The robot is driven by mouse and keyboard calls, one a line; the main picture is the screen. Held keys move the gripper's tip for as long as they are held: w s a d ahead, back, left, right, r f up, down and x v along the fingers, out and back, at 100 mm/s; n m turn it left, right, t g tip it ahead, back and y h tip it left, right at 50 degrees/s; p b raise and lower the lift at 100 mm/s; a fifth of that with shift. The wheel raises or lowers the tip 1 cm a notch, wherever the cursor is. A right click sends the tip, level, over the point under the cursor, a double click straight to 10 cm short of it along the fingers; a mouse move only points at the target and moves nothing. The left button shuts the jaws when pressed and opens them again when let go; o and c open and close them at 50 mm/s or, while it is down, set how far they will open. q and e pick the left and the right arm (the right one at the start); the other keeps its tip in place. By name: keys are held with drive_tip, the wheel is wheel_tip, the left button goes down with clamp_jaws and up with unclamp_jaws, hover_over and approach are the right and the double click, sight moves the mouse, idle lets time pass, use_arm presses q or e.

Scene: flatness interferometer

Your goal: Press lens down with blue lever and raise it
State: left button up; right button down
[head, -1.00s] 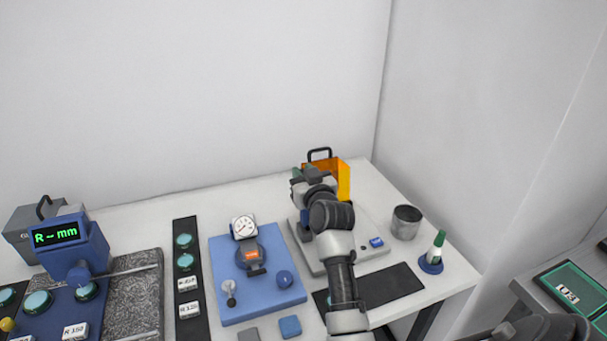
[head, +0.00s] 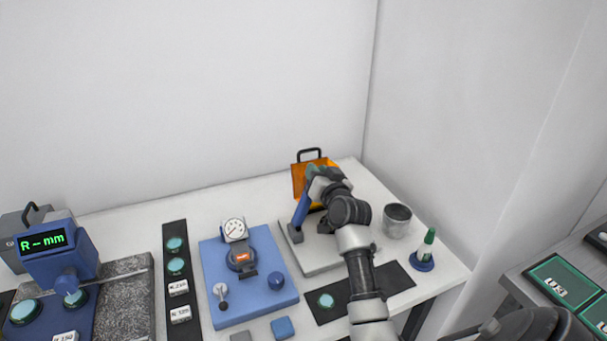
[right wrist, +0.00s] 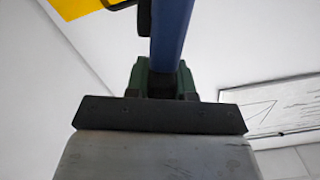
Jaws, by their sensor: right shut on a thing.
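The blue lever (head: 300,208) stands steeply upright, leaning slightly right, at the left side of the grey interferometer base (head: 327,265). My right gripper (head: 311,174) is at its top end and shut on it. In the right wrist view the blue lever (right wrist: 173,35) runs up from between the green-and-black fingers (right wrist: 160,82). My forearm and wrist cover the middle of the interferometer, so I cannot see a lens under the lever. My left gripper is out of view.
An orange shield (head: 299,182) with a black handle stands behind the interferometer. A grey cup (head: 397,220) and a green-and-white bottle (head: 427,247) are to the right. A black mat (head: 391,282) with a teal lens (head: 326,301) lies in front. A blue gauge plate (head: 240,303) is left.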

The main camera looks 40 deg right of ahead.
drive_tip(key=d+f+m+b, duration=0.2)
drive_tip(key=d+f+m, duration=0.1)
drive_tip(key=s+d+f+m+b, duration=0.1)
drive_tip(key=d+f+m+b, duration=0.2)
drive_tip(key=f+m, duration=0.1)
drive_tip(key=s+d+f+m+b, duration=0.1)
drive_tip(key=d+f+m+b, duration=0.1)
drive_tip(key=d+f+m, duration=0.1)
drive_tip(key=shift+s+d+f+m, duration=0.2)
drive_tip(key=shift+d+f+m, duration=0.15)
drive_tip(key=shift+f, duration=0.2)
drive_tip(key=shift+d+f+m+b, duration=0.25)
drive_tip(key=shift+f+m+b, duration=0.65)
drive_tip(key=shift+f, duration=0.25)
drive_tip(key=c, duration=1)
unclamp_jaws()
drive_tip(key=shift+o, duration=0.2)
drive_tip(key=v, duration=1.1)
drive_tip(key=shift+d+f+b, duration=0.1)
drive_tip(key=shift+b, duration=0.2)
